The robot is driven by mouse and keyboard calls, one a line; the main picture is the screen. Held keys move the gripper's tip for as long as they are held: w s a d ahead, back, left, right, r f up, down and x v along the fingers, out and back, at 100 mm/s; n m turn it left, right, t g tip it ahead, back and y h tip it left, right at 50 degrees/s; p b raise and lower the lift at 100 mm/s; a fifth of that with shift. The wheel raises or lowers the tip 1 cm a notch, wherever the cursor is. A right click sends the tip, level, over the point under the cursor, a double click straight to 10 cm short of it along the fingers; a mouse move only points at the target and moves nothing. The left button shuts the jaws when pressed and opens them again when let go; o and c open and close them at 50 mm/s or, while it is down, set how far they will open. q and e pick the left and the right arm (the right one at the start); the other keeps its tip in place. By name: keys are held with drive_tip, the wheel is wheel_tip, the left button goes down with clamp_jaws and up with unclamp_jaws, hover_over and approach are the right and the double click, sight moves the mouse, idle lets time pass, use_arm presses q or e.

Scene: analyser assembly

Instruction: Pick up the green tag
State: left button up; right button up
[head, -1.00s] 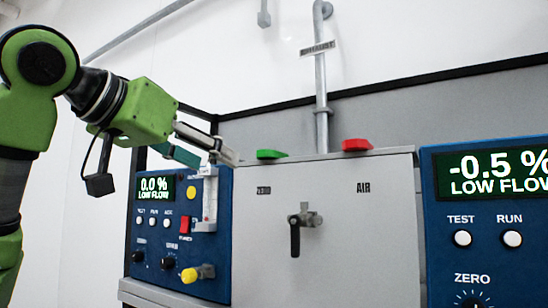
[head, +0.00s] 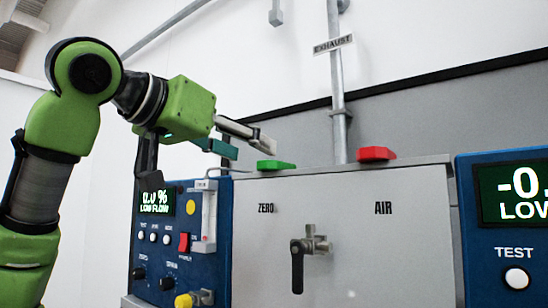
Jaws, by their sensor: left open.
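The green tag (head: 276,165) lies on top of the grey cabinet (head: 350,240), near its left end. A red tag (head: 376,154) lies on the same top further right. My left gripper (head: 254,148) comes in from the left, just above and left of the green tag. It is open and empty, with one pale finger and one teal finger visible. Its fingertips look close to the green tag, but I cannot tell the exact gap. My right gripper does not show.
A blue analyser panel (head: 182,255) with a display and a flow tube stands below my left gripper. Another blue panel (head: 490,240) stands at the right. A valve handle (head: 297,268) sticks out from the cabinet front. A grey exhaust pipe (head: 338,100) rises behind the cabinet.

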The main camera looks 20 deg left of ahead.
sight(270, 161)
use_arm(q)
drive_tip(key=p+x, duration=0.2)
drive_tip(key=x, duration=0.3)
drive_tip(key=shift+r+p, duration=0.1)
drive_tip(key=shift+p, duration=0.3)
drive_tip(key=shift+p+x, duration=0.55)
drive_tip(key=shift+x, duration=0.35)
drive_tip(key=shift+w+d+f, duration=0.1)
drive_tip(key=shift+w+f, duration=0.15)
drive_tip(key=shift+w, duration=0.05)
drive_tip(key=shift+w+d+f, duration=0.1)
drive_tip(key=shift+w, duration=0.05)
drive_tip(key=c, duration=1.1)
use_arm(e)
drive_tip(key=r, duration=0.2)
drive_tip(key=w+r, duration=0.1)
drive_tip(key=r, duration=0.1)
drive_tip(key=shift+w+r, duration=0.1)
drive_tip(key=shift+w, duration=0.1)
